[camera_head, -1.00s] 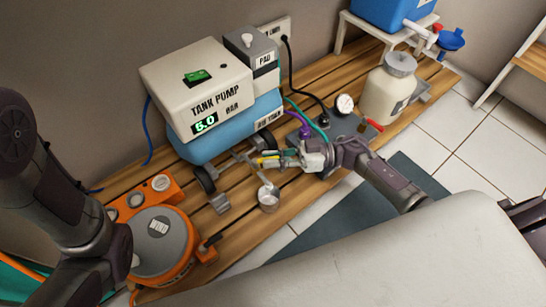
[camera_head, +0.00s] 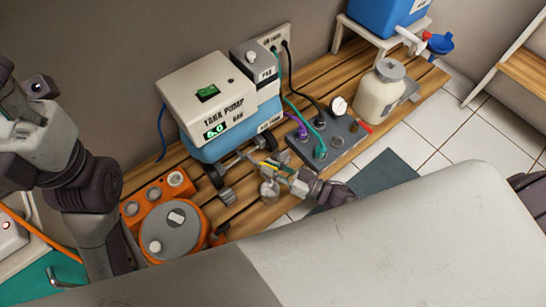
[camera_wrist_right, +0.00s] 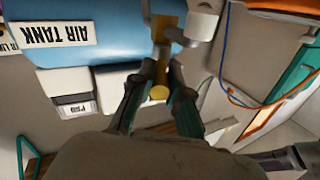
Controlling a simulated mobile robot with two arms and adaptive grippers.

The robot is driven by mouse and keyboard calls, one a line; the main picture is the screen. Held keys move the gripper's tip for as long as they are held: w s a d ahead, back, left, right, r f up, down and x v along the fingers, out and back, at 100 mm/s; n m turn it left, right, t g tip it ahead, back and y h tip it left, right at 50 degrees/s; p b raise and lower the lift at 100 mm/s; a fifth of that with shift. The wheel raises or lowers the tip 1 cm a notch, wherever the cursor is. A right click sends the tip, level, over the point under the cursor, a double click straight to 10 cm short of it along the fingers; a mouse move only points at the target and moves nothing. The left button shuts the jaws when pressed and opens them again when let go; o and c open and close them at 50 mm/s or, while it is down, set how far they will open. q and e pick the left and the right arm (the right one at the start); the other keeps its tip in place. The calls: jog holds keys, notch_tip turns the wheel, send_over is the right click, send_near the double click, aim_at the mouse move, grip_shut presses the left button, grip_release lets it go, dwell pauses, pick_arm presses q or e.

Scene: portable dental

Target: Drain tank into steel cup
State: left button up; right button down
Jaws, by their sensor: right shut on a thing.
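The blue air tank (camera_head: 205,148) lies under the white tank pump (camera_head: 200,90), whose green display reads about 6.0. My right gripper (camera_head: 268,168) is low at the tank's front right, by the wheels. In the right wrist view its fingers (camera_wrist_right: 159,88) are closed around a brass drain part (camera_wrist_right: 158,93) under the tank (camera_wrist_right: 125,30). The small steel cup (camera_head: 268,190) stands on the slatted bench just below my right gripper and is partly hidden by it. Whether anything flows into the cup cannot be seen. My left arm is at the left; its gripper is out of view.
An orange unit with a grey round lid (camera_head: 170,228) is left of the cup. A grey hose panel (camera_head: 330,140), a cream bottle (camera_head: 380,95) and a blue water container (camera_head: 385,15) are to the right. A large pale padded surface (camera_head: 330,245) fills the foreground.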

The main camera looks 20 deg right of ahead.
jog(key=shift+s+a+m+t+h+p, duration=0.2)
jog(key=shift+m+t+h+p, duration=0.1)
jog(key=shift+m+t+h, duration=0.3)
jog(key=shift+s+a+m+t+h+p, duration=0.15)
jog(key=shift+m+t+h+p, duration=0.2)
jog(key=shift+h, duration=0.35)
jog(key=shift+w, duration=0.1)
jog(key=c, duration=1.1)
grip_release()
jog(key=shift+c, duration=0.2)
jog(key=v, duration=1.2)
